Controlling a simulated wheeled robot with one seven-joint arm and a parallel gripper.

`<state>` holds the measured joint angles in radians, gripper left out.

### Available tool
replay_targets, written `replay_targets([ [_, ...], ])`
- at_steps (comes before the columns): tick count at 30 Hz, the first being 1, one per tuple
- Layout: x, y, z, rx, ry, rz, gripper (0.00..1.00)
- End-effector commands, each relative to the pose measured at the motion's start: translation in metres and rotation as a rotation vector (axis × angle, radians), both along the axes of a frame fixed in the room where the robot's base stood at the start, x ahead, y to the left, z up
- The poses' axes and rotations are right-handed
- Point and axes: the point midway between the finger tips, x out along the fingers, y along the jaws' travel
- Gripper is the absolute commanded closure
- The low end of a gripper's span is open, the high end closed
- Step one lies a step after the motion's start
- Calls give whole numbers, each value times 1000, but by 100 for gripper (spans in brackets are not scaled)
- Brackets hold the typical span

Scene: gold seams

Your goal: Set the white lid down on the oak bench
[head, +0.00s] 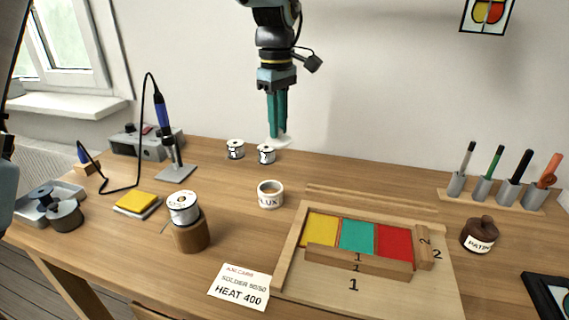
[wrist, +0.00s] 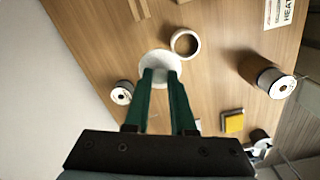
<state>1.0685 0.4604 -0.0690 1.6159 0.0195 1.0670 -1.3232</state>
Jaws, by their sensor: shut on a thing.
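My gripper (head: 278,132) is shut on the white lid (head: 284,141), which shows as a pale disc below the fingertips. In the wrist view the lid (wrist: 158,59) lies at the ends of the green fingers (wrist: 161,74), which partly hide it. The lid appears above the back part of the oak bench (head: 235,238), beside a small spool; its exact height is hard to tell. The white FLUX pot (head: 270,200) stands open on the bench, nearer the front than the lid; it also shows in the wrist view (wrist: 196,43).
Two small spools (head: 236,150) stand near the back edge. A solder reel on a wooden stand (head: 190,236), a yellow sponge (head: 137,202) and a soldering iron holder (head: 175,172) are to the left. A wooden frame with coloured glass (head: 290,270) fills the right middle. Bare wood surrounds the FLUX pot.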

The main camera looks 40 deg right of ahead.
Motion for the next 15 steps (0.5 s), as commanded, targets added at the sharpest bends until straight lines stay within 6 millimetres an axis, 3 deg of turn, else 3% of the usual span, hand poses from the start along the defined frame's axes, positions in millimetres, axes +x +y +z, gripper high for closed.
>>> replay_targets([
  [6,21,-43,-12,6,-3,-2,100],
  [11,29,-57,-24,6,-11,-6,100],
  [15,31,-59,-45,9,-11,-7,100],
])
